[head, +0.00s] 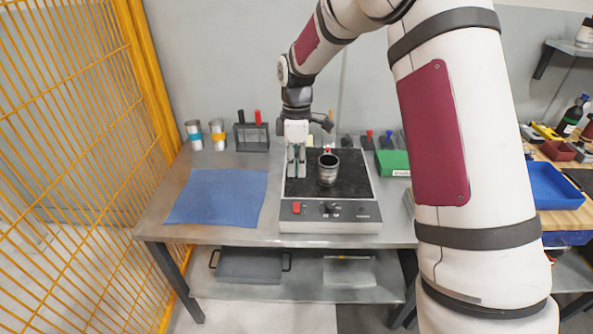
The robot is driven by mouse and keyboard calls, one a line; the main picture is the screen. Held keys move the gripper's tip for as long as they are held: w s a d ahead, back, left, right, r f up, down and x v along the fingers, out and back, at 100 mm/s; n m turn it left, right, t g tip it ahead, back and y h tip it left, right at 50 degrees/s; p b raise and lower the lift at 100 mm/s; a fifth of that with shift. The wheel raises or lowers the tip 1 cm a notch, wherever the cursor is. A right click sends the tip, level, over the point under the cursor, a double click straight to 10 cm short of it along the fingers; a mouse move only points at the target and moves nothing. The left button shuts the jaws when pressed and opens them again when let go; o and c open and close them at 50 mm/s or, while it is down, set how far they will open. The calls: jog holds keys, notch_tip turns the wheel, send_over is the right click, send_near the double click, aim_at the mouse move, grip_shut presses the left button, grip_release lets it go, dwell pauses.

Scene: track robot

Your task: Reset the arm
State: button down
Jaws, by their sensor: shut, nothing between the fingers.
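My gripper (296,173) points down over the left part of a black-topped device (352,187) on the metal table. Its fingers look shut and hold nothing. A dark metal cup (328,170) stands upright on the device's top, just to the right of my gripper and apart from it as far as I can see. My white arm with dark red panels crosses the right side of the head view and hides part of the table there.
A blue cloth (217,196) lies on the table's left. Two cups with blue (194,135) and yellow (218,135) bands and a dark rack (251,137) stand at the back. A green box (393,162) is right of the device. A yellow mesh fence (85,130) borders the left.

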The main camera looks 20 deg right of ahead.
jog(key=shift+r, duration=0.1)
jog(key=s+d+r+m+t, duration=0.1)
jog(key=s+r+m+t, duration=0.2)
jog(key=s+r+m, duration=0.85)
jog(key=s+r+m+t, duration=0.1)
jog(key=s+r, duration=0.2)
jog(key=s, duration=0.7)
jog(key=s+d+r+m+t, duration=0.1)
jog(key=s+r, duration=0.3)
jog(key=s, duration=0.5)
jog(key=shift+s+r+m+t, duration=0.15)
jog(key=shift+s+m+t, duration=0.3)
jog(key=shift+t, duration=0.15)
